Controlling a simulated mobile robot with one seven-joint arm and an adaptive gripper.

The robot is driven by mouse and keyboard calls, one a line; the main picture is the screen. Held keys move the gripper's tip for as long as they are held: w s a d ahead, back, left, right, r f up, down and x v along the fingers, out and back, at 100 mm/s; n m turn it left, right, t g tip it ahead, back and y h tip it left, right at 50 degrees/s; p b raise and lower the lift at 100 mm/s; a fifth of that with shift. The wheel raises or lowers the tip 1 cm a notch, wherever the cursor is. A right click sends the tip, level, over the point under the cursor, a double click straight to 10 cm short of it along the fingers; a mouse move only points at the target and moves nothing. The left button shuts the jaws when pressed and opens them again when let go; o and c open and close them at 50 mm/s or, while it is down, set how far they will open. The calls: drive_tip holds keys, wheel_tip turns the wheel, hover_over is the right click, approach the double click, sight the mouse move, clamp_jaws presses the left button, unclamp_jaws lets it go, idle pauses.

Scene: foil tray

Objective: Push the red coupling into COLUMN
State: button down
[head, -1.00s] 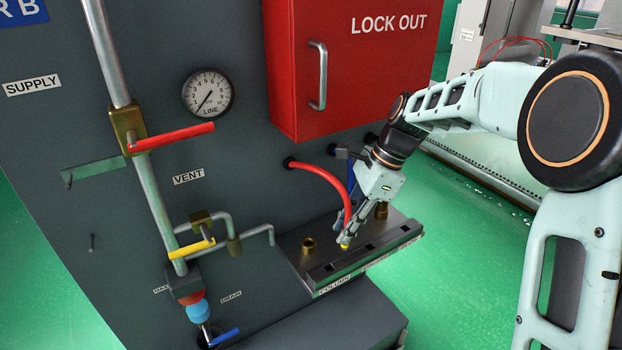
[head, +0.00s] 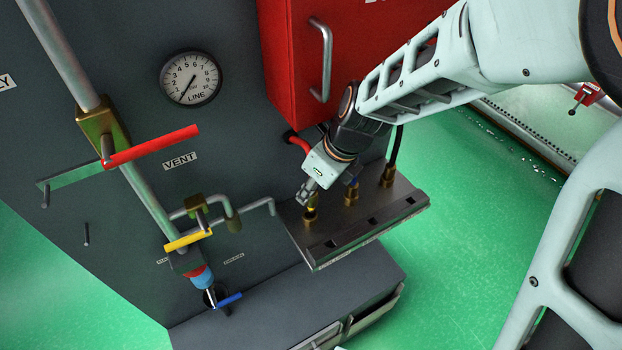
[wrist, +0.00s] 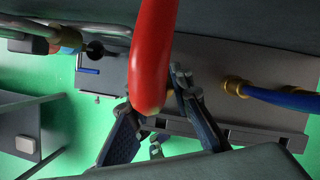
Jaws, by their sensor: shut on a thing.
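The red hose (head: 298,143) bends from the dark panel to my gripper (head: 309,196); its curve also fills the middle of the wrist view (wrist: 150,60). My gripper is shut on the red coupling at the hose's end. A small yellow part of the coupling (head: 311,204) shows below the fingers. It is right over the leftmost brass port (head: 309,217) on the metal plate (head: 350,233). I cannot tell how far it sits in the port. In the wrist view my fingers (wrist: 160,125) stand behind the hose, which hides the coupling. The COLUMN label is not readable now.
A blue hose ends in the middle brass fitting (head: 351,197), close right of my gripper. A black hose (head: 396,148) ends in the right fitting (head: 388,178). The red box (head: 330,50) hangs above. Valves with yellow (head: 188,240) and red (head: 152,145) handles are left.

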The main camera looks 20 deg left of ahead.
sight(309, 202)
drive_tip(key=shift+w+a+f+b, duration=0.15)
drive_tip(key=shift+w+f+b, duration=0.05)
drive_tip(key=shift+f+b, duration=0.9)
drive_tip(key=shift+w+a+f+b, duration=0.1)
drive_tip(key=shift+w+f+b, duration=0.1)
drive_tip(key=shift+f+b, duration=0.9)
drive_tip(key=shift+f, duration=0.65)
drive_tip(key=c, duration=1.7)
unclamp_jaws()
drive_tip(key=shift+o, duration=0.2)
